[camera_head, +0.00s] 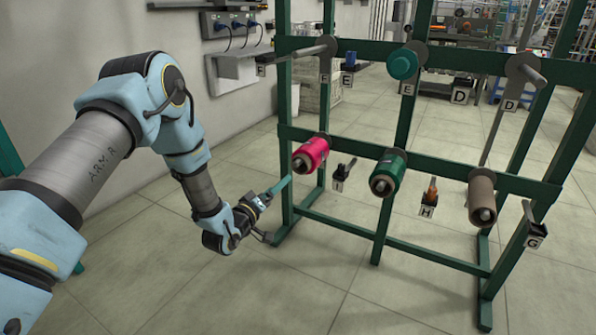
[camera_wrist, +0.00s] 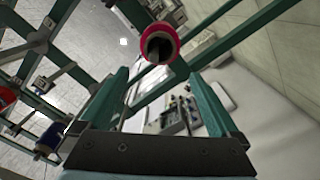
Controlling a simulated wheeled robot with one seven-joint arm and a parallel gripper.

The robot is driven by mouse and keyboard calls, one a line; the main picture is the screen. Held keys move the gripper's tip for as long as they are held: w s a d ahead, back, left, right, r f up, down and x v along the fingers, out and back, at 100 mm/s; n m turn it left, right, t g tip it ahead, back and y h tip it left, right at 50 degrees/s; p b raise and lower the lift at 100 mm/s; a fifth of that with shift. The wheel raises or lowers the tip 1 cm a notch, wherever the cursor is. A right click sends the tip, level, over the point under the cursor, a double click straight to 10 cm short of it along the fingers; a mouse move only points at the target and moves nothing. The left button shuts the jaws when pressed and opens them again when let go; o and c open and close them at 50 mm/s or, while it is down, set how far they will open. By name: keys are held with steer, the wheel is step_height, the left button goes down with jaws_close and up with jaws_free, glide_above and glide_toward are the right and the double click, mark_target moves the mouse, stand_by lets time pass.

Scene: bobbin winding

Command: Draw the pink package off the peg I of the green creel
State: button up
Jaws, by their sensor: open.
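The pink package (camera_head: 311,154) sits on the left peg of the lower row of the green creel (camera_head: 337,226), beside the label I (camera_head: 339,185). In the wrist view the pink package (camera_wrist: 172,34) shows nearly end-on, with a dark bore. It lies beyond the fingertips, toward the top of the picture. My gripper (camera_head: 280,187) is below and left of the package in the head view, near the creel's left upright. In the wrist view my gripper (camera_wrist: 160,76) has its two green fingers spread, with nothing between them. I see no contact with the package.
A green package (camera_head: 387,173) by label H and a brown package (camera_head: 481,195) by label G hang along the lower row. A teal package (camera_head: 403,64) is on the upper row. Upper peg F (camera_head: 306,50) is bare. The floor in front is clear.

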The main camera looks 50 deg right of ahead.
mark_target(298, 166)
steer(key=b+x, duration=0.6)
steer(key=x, duration=0.7)
steer(key=shift+f, duration=0.15)
steer(key=shift+w+d, duration=0.1)
steer(key=shift+d, duration=0.2)
steer(key=c, duration=1.2)
steer(key=shift+r, duration=0.2)
steer(key=shift+c, duration=0.4)
steer(key=shift+r, duration=0.1)
steer(key=shift+r, duration=0.15)
